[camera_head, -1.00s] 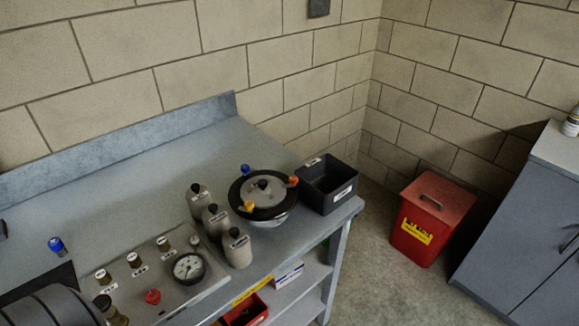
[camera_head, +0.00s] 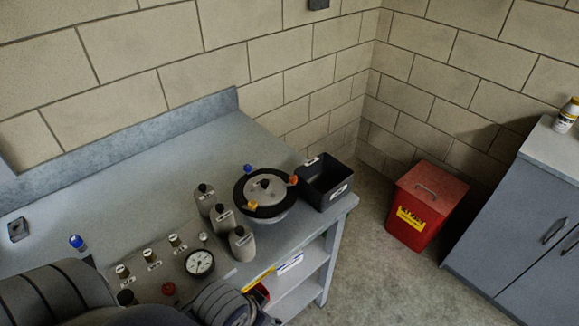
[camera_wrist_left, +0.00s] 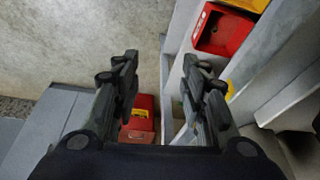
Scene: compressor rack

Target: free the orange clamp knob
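The orange clamp knob (camera_head: 293,179) sits on the right rim of the round pot (camera_head: 264,210) with a grey lid and black ring, on the bench. A blue knob (camera_head: 247,168) and a yellow knob (camera_head: 250,206) sit on the same ring. In the left wrist view my left gripper (camera_wrist_left: 160,85) is open, with nothing between its fingers; it faces the floor and the bench's lower shelves. In the head view grey arm links of mine show at the lower left, with no fingertips visible. My right gripper is in neither view.
A black open bin (camera_head: 325,184) stands right of the pot. Several grey bottles (camera_head: 241,243) stand to its left, near a panel with a gauge (camera_head: 200,262). A red bin (camera_head: 426,205) stands on the floor beside a grey cabinet (camera_head: 520,225). The rear bench top is clear.

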